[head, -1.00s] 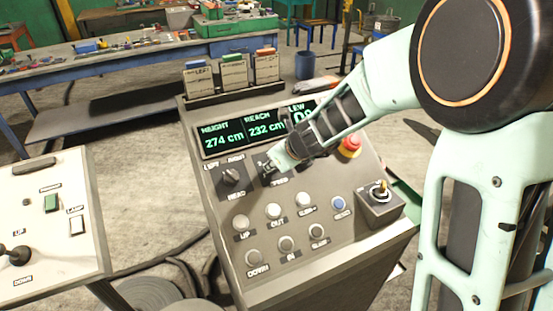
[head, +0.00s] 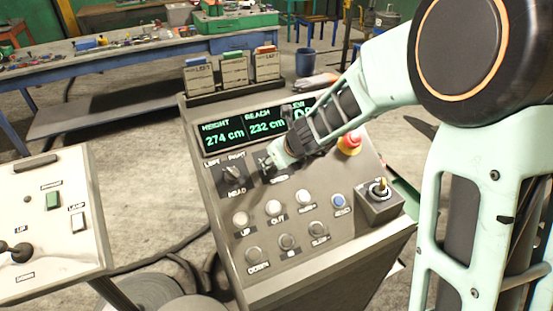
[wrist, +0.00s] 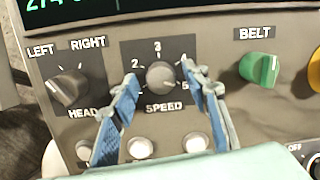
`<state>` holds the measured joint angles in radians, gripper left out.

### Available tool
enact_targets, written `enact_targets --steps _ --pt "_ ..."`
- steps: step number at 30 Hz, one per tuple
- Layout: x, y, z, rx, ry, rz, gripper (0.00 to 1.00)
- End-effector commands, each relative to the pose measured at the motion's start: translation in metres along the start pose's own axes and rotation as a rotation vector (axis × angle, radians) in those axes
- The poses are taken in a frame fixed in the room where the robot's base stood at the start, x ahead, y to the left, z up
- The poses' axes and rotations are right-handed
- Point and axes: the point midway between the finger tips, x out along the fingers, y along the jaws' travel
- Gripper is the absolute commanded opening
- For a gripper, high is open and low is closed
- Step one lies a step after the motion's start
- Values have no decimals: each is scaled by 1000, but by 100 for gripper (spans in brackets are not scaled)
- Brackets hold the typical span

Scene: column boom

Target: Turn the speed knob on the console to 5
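The speed knob (wrist: 161,77) is a round grey knob on a dark plate of the console, with SPEED printed below it. In the wrist view the numbers 2, 3 and 5 show around it; the 4 is mostly covered by a fingertip and the 1 is hidden. I cannot tell where the knob points. My gripper (wrist: 160,80) is open, with one blue-padded finger on each side of the knob and a visible gap to it. In the head view my gripper (head: 270,165) is down at the console (head: 330,262) and hides most of the knob.
The HEAD knob (wrist: 68,88) is to the left and the green BELT knob (wrist: 260,69) to the right. White buttons (wrist: 197,143) lie below. The display (head: 248,127) is above.

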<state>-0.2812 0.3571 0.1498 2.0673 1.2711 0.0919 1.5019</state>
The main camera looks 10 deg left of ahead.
Motion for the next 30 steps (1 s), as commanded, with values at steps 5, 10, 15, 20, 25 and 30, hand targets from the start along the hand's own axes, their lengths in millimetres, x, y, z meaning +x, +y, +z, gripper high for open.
enact_targets --steps 5,10,15,20,25,30 --pt "0 0 0 0 0 0 43" --pt "-3 0 0 -2 0 0 43" --pt "-16 1 1 -5 -1 -1 43" --pt "-40 2 2 -6 -4 0 43" --pt "-67 1 2 -4 -4 0 43" --pt "-91 1 1 -3 -4 0 43"
